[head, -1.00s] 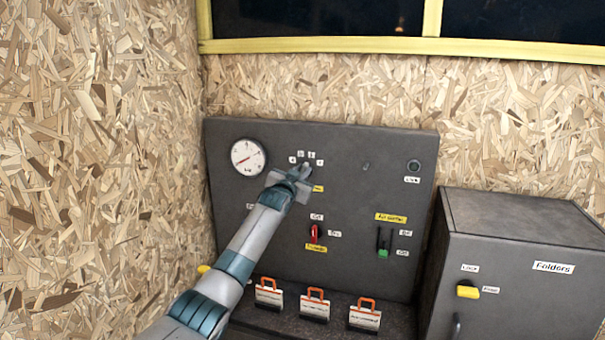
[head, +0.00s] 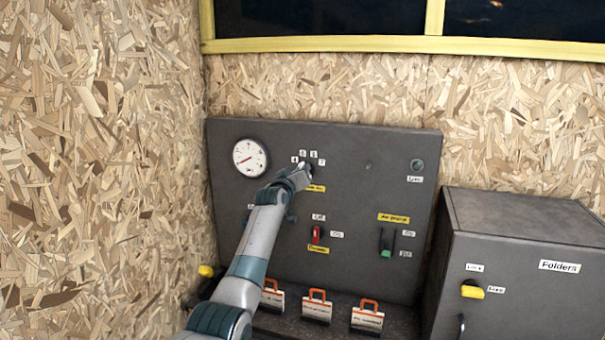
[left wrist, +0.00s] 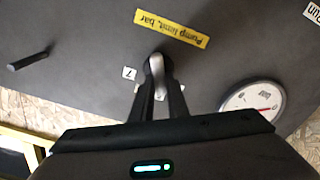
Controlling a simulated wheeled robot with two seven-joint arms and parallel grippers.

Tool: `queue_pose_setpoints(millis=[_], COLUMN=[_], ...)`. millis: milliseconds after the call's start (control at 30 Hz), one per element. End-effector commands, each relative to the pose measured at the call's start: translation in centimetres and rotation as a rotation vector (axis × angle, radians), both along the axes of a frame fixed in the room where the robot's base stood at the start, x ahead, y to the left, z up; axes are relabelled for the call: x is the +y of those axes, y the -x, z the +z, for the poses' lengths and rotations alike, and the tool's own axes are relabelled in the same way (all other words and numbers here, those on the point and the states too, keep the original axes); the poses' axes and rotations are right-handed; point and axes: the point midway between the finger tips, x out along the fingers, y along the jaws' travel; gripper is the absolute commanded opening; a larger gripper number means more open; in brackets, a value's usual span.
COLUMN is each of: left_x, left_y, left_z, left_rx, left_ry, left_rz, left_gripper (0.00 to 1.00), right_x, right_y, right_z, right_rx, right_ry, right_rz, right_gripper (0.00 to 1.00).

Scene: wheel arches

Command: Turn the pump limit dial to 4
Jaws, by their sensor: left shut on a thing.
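The pump limit dial (left wrist: 156,63) is a small grey knob on the dark panel (head: 350,220). In the head view it is mostly hidden behind my left gripper (head: 304,172), with number labels 4 to 7 in an arc above it. In the left wrist view my left gripper (left wrist: 157,80) is shut on the knob, one dark finger on each side. The yellow "Pump limit, bar" label (left wrist: 172,27) appears upside down there, with the 7 label (left wrist: 129,73) beside the knob. Which number the knob points at cannot be told. My right gripper is not in view.
A round white gauge (head: 250,157) is left of the dial. A red switch (head: 316,234) and a green-tipped lever (head: 386,243) sit lower on the panel. Several orange-handled tags (head: 317,306) stand below. A dark cabinet (head: 520,230) stands at the right.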

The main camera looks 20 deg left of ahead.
Motion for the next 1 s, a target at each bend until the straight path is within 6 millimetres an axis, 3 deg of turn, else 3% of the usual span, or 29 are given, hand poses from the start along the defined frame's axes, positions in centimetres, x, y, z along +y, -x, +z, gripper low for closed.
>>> queue_pose_setpoints(millis=[500,1000], left_x=[0.40,0.52], left_y=[-0.01,0.00], left_z=[-0.37,-0.58], left_rx=[0.001,0.001], left_ry=[0.447,0.580], left_rz=[0.000,0.000], left_gripper=[0.00,0.00], right_x=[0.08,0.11], right_y=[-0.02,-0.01], right_z=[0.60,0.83], right_rx=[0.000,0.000], right_ry=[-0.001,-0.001], right_rz=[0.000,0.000], right_gripper=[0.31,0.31])
